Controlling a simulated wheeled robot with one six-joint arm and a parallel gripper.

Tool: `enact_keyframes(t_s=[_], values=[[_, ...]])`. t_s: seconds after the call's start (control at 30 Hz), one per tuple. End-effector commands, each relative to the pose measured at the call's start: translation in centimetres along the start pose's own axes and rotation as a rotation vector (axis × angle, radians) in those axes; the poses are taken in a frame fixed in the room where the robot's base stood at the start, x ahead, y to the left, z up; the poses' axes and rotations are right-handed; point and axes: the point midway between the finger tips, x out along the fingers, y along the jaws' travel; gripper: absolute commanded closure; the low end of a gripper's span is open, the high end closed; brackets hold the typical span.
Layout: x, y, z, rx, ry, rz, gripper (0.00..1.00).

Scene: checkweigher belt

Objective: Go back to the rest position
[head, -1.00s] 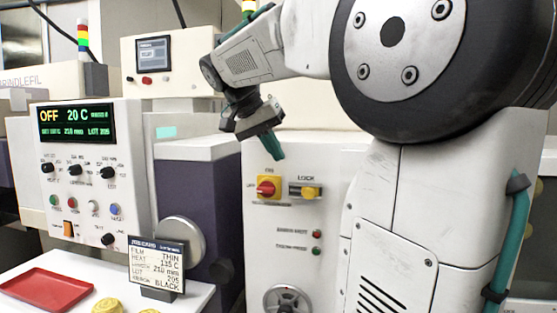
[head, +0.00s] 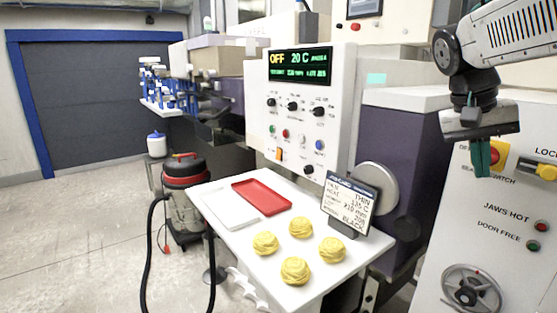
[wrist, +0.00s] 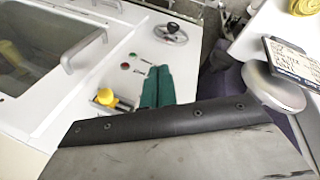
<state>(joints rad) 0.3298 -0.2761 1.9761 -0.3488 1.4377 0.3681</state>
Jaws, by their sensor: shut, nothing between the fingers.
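My gripper (head: 481,160) hangs at the right of the head view, its green fingers pointing down and shut together, with nothing between them. In the wrist view the green fingers (wrist: 157,86) lie side by side over the cabinet front, beside the yellow knob (wrist: 107,97). I cannot tell how far the fingers are from the cabinet.
A white table (head: 222,233) holds a red tray (head: 262,197), several yellow nests (head: 301,227) and a small sign (head: 349,200). The control panel (head: 300,65) reads OFF, 20 C. A vacuum cleaner (head: 186,172) stands on the floor. Open floor (head: 75,240) lies at the left.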

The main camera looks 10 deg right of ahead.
Motion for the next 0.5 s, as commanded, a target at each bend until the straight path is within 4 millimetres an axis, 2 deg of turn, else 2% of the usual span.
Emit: enact_keyframes(t_s=[0.03, 0.17, 0.2, 0.3, 0.4, 0.5], values=[[1.1, -1.6, 2.6, -0.090, 0.000, -0.049, 1.00], [4.2, -5.8, 9.9, -0.328, 0.014, -0.190, 1.00], [5.2, -6.9, 12.2, -0.393, 0.023, -0.232, 1.00], [7.4, -8.9, 17.3, -0.517, 0.045, -0.316, 1.00], [8.7, -9.8, 20.7, -0.575, 0.059, -0.365, 1.00], [9.1, -10.0, 22.4, -0.603, 0.076, -0.380, 1.00]])
